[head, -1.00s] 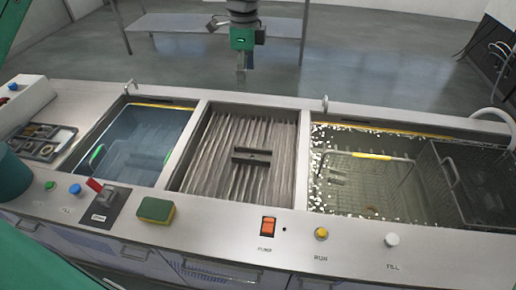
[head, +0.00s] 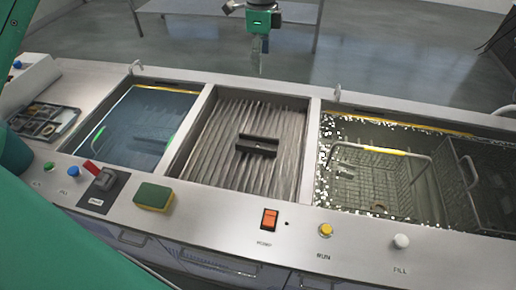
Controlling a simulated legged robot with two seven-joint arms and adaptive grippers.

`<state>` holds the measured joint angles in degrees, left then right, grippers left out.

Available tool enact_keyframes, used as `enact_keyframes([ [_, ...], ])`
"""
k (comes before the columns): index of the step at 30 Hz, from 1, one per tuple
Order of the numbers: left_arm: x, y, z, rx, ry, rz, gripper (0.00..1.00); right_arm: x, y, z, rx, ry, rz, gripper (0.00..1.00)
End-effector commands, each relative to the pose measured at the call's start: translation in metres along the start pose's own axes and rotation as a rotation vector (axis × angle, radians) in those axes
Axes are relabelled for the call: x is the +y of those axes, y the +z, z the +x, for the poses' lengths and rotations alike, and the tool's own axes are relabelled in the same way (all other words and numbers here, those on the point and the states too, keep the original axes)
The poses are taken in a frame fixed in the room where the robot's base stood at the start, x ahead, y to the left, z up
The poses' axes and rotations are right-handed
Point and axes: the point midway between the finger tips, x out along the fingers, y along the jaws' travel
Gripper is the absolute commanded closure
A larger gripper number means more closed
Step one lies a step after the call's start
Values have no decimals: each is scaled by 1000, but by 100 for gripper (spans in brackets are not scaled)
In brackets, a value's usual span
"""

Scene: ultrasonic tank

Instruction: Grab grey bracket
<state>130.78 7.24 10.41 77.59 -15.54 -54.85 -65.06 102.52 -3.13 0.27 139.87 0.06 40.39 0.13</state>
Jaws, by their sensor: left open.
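A dark grey bar-shaped bracket (head: 258,146) lies on the ribbed drainboard (head: 225,160) in the middle bay of the counter. It lies roughly crosswise over the ribs, with nothing on top of it. My left gripper (head: 263,62) hangs at the top middle of the head view, beyond the far edge of the counter in the picture and clear of the bracket. Its narrow fingers point down and it is open, with nothing visible between them. My right gripper is not in view.
A blue liquid tank (head: 140,120) lies left of the drainboard. A bubbling tank on the right holds a wire basket with a yellow handle (head: 385,150); another basket (head: 475,185) is beside it. A sponge (head: 154,196), switches and knobs line the front edge. A parts tray (head: 45,120) is at left.

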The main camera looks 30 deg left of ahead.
Motion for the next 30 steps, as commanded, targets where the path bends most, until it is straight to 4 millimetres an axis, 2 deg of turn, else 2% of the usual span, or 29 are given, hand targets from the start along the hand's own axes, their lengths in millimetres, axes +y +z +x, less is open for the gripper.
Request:
enact_keyframes([
  [8, 0, 2, 40, 2, 1, -1, 25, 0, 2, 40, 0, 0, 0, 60],
  [24, 0, 1, 162, 1, 0, -1, 25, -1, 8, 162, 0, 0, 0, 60],
  [30, 0, 2, 187, 2, 0, -1, 25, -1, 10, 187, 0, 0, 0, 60],
])
